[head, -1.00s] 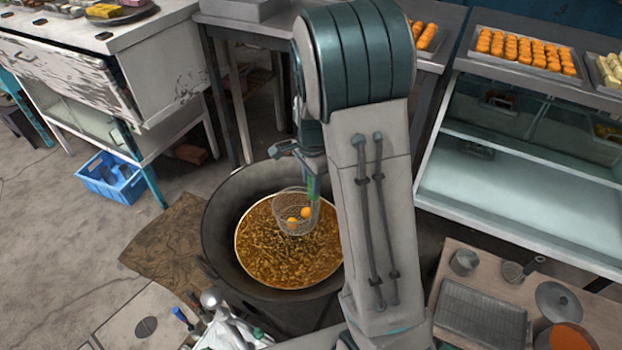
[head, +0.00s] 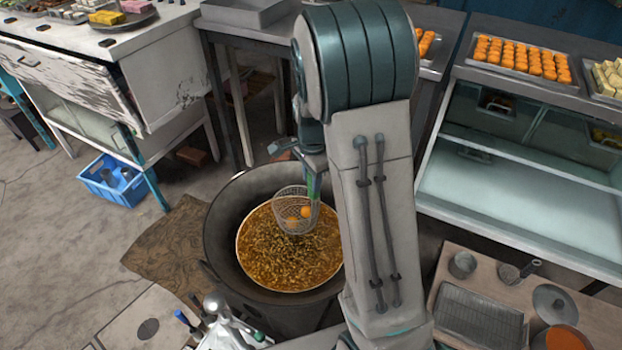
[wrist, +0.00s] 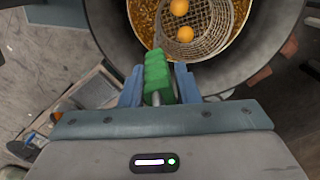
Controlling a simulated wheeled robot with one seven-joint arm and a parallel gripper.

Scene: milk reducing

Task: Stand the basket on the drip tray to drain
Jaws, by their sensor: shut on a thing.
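The wire basket (head: 293,222) is over the wide pan of brown oil, tilted, with two orange balls inside. In the wrist view the basket (wrist: 211,42) shows beyond my fingertips, with orange balls at its mesh. My gripper (wrist: 158,88) is shut on the basket's green handle (wrist: 157,70), with one blue finger on each side of it. In the head view my gripper (head: 314,172) is partly hidden by my arm. I cannot tell whether the basket's bottom still touches the oil. The drip tray (head: 480,315), grey and ribbed, lies empty on the wooden table at the lower right.
The dark pan (head: 225,225) has a high rim around the basket. A small metal pot (head: 462,265), a ladle and a round lid (head: 553,304) stand behind and beside the drip tray. A glass display case (head: 530,190) lies beyond that table.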

